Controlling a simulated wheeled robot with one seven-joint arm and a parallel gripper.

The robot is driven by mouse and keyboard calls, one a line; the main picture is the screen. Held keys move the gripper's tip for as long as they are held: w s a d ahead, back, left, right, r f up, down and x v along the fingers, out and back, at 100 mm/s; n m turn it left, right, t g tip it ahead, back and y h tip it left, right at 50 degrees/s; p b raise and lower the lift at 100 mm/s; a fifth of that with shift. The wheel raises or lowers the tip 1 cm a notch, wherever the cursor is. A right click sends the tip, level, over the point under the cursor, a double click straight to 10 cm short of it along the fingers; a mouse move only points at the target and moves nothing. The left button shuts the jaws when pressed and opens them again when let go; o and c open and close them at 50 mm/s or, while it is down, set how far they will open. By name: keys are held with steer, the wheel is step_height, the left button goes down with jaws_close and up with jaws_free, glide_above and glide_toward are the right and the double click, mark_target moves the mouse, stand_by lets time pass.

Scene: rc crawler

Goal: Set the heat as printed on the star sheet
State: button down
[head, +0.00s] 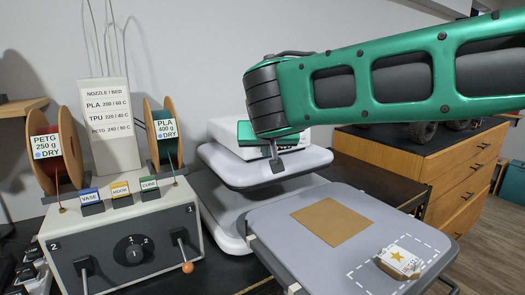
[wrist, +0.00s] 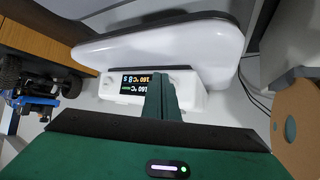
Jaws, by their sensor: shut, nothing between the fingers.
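The star sheet (head: 400,261), white with an orange star, lies in a dashed outline on the grey lower plate (head: 290,228). Its other print is too small to read. The heat press has a white upper part (head: 230,165), with a white control box in the wrist view (wrist: 192,92). Its dark display (wrist: 135,82) shows white and green characters, seemingly including 160 °C and 8 s; I cannot read it surely. My gripper (head: 277,168) is shut and empty, pointing down by the control box. In the wrist view its fingers (wrist: 163,98) cover part of the box's front.
A tan square (head: 332,221) lies on the lower plate. At left stand a grey box (head: 130,245) with a dial and levers, PETG (head: 47,147) and PLA (head: 166,130) spools, and a nozzle/bed card (head: 108,118). A wooden drawer cabinet (head: 430,165) stands at right.

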steer(key=shift+a, duration=0.1)
steer(key=shift+w+a, duration=0.15)
steer(key=shift+w, duration=0.05)
steer(key=shift+w+a, duration=0.25)
steer(key=shift+w, duration=0.1)
stand_by(0.9)
steer(key=shift+s, duration=0.1)
steer(key=shift+s+d, duration=0.5)
steer(key=shift+s, duration=0.1)
stand_by(0.3)
steer(key=s+d, duration=0.1)
steer(key=s, duration=0.1)
steer(key=s+d, duration=0.1)
steer(key=s, duration=0.1)
steer(key=shift+s+d, duration=0.1)
steer(key=shift+d, duration=0.25)
steer(key=shift+d, duration=0.15)
stand_by(0.5)
